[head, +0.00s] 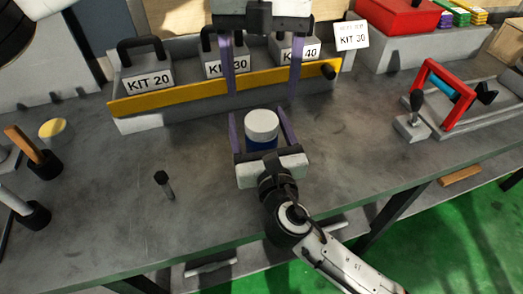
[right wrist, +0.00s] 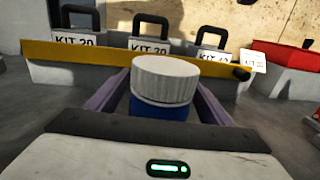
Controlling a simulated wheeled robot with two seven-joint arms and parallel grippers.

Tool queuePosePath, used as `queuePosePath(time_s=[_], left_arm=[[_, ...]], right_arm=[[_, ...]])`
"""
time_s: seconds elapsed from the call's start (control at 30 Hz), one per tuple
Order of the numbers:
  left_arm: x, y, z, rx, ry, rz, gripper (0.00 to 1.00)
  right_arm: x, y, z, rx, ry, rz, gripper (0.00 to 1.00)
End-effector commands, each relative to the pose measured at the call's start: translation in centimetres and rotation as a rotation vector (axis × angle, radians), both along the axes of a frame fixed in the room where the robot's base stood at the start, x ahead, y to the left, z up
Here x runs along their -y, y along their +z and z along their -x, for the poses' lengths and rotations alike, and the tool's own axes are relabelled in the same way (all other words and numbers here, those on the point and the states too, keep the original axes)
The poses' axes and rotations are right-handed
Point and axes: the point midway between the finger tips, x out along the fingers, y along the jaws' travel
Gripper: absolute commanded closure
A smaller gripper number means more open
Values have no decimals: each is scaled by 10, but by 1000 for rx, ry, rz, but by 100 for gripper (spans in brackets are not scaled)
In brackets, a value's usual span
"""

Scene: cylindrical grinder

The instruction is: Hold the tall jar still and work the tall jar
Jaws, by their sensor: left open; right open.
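The tall jar (head: 262,128) has a white ribbed lid and a blue body and stands upright on the grey workbench. It also shows in the right wrist view (right wrist: 165,85). My right gripper (head: 259,114) is open and low, with its purple fingers on either side of the jar; I cannot tell whether either finger touches it. My left gripper (head: 262,94) is open and empty above and just behind the jar, its fingers pointing down. The jar's lower body is partly hidden by my right gripper.
A grey rack with a yellow front bar (head: 180,92) holds weights labelled KIT 20 (head: 148,83) and similar behind the jar. A red-handled fixture (head: 447,92) is at right. Bench beside the jar is clear.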

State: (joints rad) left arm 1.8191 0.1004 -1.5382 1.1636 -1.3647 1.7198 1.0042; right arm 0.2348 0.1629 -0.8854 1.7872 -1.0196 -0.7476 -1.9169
Motion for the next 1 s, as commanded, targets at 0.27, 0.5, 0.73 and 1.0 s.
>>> queuePosePath(time_s=[0.27,0.5,0.73,1.0], left_arm=[[0,0,0,0,0,0,30],[0,0,0,0,-13,0,30],[0,0,0,0,-275,0,30],[1,0,0,-1,-879,-1,30]], right_arm=[[0,0,0,0,0,0,68],[0,0,0,0,0,1,100],[0,0,0,0,0,1,100],[0,0,0,0,0,1,100]])
